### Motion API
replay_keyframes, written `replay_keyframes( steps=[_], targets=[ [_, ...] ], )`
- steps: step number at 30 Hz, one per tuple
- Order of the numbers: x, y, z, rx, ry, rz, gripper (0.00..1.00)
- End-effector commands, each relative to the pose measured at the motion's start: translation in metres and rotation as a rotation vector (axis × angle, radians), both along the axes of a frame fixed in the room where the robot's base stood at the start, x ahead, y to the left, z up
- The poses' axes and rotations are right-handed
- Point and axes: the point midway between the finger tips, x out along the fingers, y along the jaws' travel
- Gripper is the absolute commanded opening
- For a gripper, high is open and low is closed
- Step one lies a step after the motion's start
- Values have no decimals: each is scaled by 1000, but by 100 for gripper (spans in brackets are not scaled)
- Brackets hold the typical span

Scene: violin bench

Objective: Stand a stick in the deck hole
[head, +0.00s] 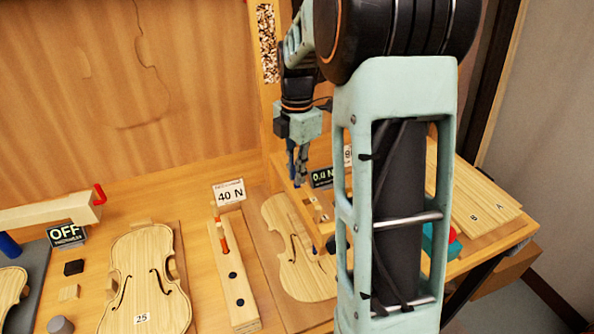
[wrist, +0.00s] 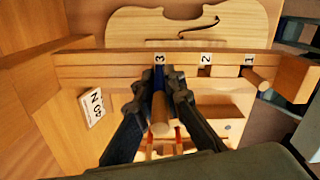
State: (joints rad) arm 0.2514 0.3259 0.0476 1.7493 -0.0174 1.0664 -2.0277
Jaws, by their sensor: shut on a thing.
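My gripper (head: 297,178) points down over the wooden rack (head: 287,190) at the back middle of the bench. In the wrist view my gripper (wrist: 160,100) is shut on a stick (wrist: 161,130) with a pale wooden end and a blue part between the fingers. The held stick is in front of the rack's label 3; I cannot tell whether it touches the rack. Another stick (wrist: 260,79) shows at label 1. A long wooden block (head: 240,296) with dark holes lies left of the rack in the head view; I cannot tell whether it is the deck.
A pale violin plate (head: 290,265) lies beside the block, partly behind my arm. Another violin plate (head: 146,285) lies to the left. A 40 N sign (head: 229,192) stands behind the block.

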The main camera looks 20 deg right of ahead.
Motion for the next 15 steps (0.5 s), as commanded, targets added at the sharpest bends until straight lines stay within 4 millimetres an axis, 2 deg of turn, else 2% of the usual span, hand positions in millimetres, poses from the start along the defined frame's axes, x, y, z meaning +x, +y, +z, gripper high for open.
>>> replay_keyframes(
  steps=[15],
  targets=[
    [0, 0, -14, 0, 1, 0, 0]
  ],
)
